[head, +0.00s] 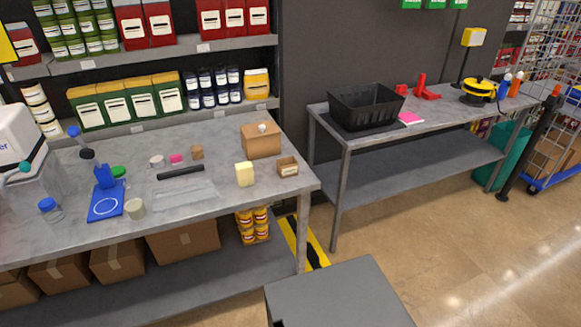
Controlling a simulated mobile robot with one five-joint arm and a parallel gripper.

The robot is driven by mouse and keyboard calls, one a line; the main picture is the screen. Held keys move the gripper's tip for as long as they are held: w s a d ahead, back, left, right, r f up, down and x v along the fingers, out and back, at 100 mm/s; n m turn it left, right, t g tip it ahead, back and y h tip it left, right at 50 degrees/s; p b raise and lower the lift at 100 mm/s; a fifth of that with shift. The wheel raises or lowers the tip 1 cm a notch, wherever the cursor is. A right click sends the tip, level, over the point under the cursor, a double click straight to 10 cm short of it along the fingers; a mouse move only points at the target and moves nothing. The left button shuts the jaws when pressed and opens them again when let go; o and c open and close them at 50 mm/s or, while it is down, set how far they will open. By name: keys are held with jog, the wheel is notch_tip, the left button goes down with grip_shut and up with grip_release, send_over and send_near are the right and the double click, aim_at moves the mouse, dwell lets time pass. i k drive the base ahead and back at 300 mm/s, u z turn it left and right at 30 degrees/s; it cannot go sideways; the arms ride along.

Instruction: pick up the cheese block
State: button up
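A pale yellow block (244,174), which looks like the cheese block, stands on the left grey workbench (225,205) near its front right part. A small open brown box (288,167) is just to its right, and a larger cardboard box (261,141) is behind it. A clear flat tray or bag (186,195) lies to its left. The block's top and front are unobstructed. My gripper is not in this view.
A blue stand (106,198), a small jar (135,208) and a black bar (180,173) lie further left. A second bench (455,108) at right holds a black basket (367,105). Open floor (430,220) lies in front of it.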

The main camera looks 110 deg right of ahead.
aim_at(245, 173)
jog(key=k, duration=1.45)
jog(key=z, duration=0.8)
jog(key=i, duration=0.8)
jog(key=u, duration=0.05)
